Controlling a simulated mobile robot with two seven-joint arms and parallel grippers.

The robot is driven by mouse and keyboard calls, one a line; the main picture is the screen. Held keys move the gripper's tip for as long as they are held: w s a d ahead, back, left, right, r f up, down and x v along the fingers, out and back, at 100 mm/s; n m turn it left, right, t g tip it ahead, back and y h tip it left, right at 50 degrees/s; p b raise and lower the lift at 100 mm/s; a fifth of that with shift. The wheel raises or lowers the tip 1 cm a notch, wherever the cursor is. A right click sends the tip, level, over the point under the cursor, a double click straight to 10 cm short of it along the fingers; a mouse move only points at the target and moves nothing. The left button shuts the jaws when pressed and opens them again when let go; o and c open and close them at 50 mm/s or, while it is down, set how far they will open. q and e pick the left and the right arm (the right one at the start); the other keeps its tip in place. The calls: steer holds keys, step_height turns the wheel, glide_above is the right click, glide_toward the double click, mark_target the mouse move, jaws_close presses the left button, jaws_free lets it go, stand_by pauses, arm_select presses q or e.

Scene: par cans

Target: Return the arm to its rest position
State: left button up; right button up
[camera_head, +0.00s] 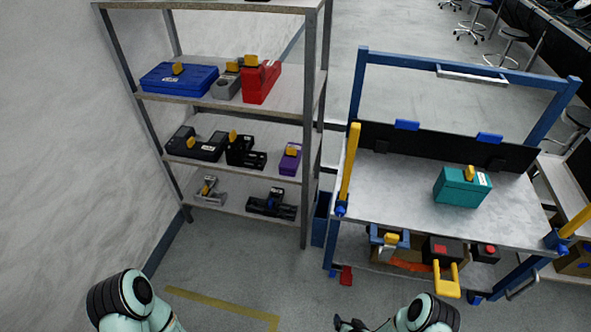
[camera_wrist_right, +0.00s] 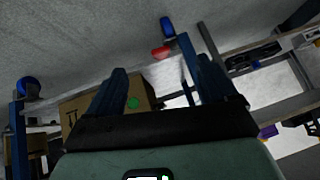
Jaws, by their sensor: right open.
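My right arm shows at the bottom of the head view, with its gripper (camera_head: 347,325) low in front of the workbench cart, partly cut off by the frame edge. In the right wrist view the two dark fingers of the right gripper (camera_wrist_right: 160,85) stand wide apart with nothing held between them. Part of my left arm (camera_head: 130,300) shows at the bottom left of the head view; its gripper is out of the picture.
The cart (camera_head: 400,190) carries a teal case (camera_head: 462,188) on top, with tools on its lower shelf. A metal rack (camera_head: 235,185) with several cases and tools stands left. A cardboard box (camera_wrist_right: 143,93) shows beyond the fingers. Floor (camera_head: 215,265) between arms and rack is clear.

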arm_select(q)
steer(key=w+a+f+t+b, duration=0.2)
steer(key=w+f+b, duration=0.3)
steer(key=f, duration=0.1)
arm_select(e)
steer(key=s+a+r+m+g+y, duration=0.1)
steer(key=s+a+r+g, duration=0.15)
steer(key=s, duration=0.55)
steer(key=s+a+r+g+y, duration=0.15)
steer(key=s+r+g, duration=0.25)
steer(key=s, duration=0.4)
arm_select(q)
steer(key=s+d+r+g+p, duration=0.1)
steer(key=s+r+p, duration=0.2)
steer(key=r+p, duration=0.6)
steer(key=s+d+r+g+p, duration=0.2)
steer(key=s+r+p, duration=0.1)
steer(key=r+p, duration=0.6)
steer(key=shift+r, duration=0.2)
arm_select(e)
steer(key=s+a+r+g, duration=0.1)
steer(key=s+r, duration=0.2)
steer(key=r, duration=0.5)
steer(key=s+a+r+g+y, duration=0.1)
steer(key=s+r, duration=0.2)
steer(key=r, duration=0.6)
steer(key=shift+a+r, duration=0.25)
steer(key=shift+a, duration=0.15)
